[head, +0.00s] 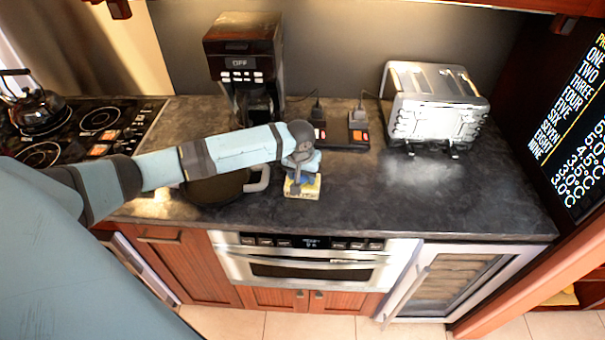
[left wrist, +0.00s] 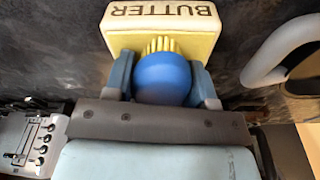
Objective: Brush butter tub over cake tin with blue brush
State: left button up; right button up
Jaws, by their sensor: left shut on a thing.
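The butter tub (head: 303,188) is a yellow block lettered BUTTER on the dark counter, near its front edge. In the left wrist view the tub (left wrist: 160,28) lies just beyond my fingertips. My left gripper (head: 302,172) is shut on the blue brush (left wrist: 163,80), whose rounded blue body sits between the two fingers. Its yellow bristles point at the tub's near side and seem to meet it; contact is unclear. The cake tin (head: 215,190), a dark round pan with a grey handle, stands left of the tub, partly behind my left arm. My right gripper is not in view.
A coffee maker (head: 243,60) stands at the back and a silver toaster (head: 435,105) at the back right. A black stove (head: 85,130) with a kettle (head: 32,105) is at the left. The counter is clear right of the tub.

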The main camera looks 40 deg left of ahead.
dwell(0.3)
pick_arm(q)
notch_tip(320, 180, up, 3)
jog(key=p, duration=0.3)
jog(key=shift+f, duration=0.15)
jog(key=shift+r, duration=2.15)
jog(key=s+d+r+m, duration=0.3)
jog(key=s+d+r, duration=0.7)
jog(key=s+d, duration=0.1)
jog(key=shift+d+r+h, duration=0.3)
jog(key=shift+d+r, duration=0.05)
jog(key=shift+d, duration=0.3)
